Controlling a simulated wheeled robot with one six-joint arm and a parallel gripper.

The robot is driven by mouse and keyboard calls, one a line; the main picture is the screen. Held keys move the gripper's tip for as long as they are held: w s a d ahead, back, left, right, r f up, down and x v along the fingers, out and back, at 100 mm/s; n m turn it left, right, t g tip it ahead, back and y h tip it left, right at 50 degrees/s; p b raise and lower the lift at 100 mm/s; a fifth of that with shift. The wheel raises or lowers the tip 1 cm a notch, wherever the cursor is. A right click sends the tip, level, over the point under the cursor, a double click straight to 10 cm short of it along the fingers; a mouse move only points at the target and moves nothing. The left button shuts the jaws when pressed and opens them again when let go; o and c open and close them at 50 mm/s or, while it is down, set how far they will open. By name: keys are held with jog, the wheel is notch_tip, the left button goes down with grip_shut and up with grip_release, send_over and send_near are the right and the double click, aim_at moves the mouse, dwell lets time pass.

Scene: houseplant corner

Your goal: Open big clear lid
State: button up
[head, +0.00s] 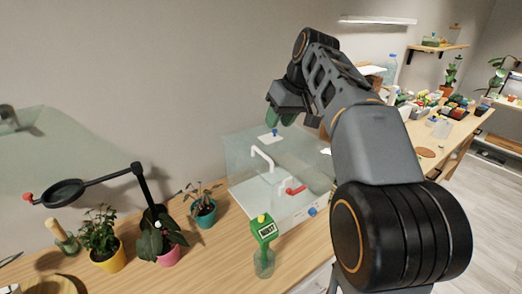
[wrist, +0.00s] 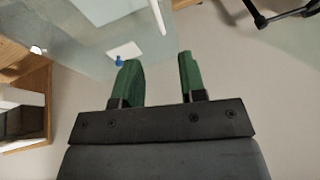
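The clear box (head: 240,185) stands on the wooden table in the head view. Its big clear lid (head: 285,150) appears to lie across the top, with a white bent handle (head: 263,155) on it. The lid's exact edges are hard to make out. My gripper (head: 282,118) is above the back part of the box, its green fingers pointing down, apart from the white handle. In the wrist view my gripper (wrist: 162,75) has its two green fingers spread with nothing between them. The clear panel (wrist: 85,40) and part of a white bar (wrist: 158,14) show beyond the fingers.
A red-handled part (head: 295,189) and a blue knob (head: 312,211) are at the box front. A green-topped bottle (head: 264,240) stands before it. Potted plants (head: 203,208) and a magnifier arm (head: 110,177) stand left. My arm hides the box's right side.

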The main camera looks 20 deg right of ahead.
aim_at(259, 150)
jog(key=shift+n, duration=0.3)
jog(key=x, duration=0.4)
jog(key=w+b+x, duration=0.1)
jog(key=x, duration=0.7)
jog(key=shift+w, duration=0.5)
jog(key=shift+c, duration=0.4)
grip_shut()
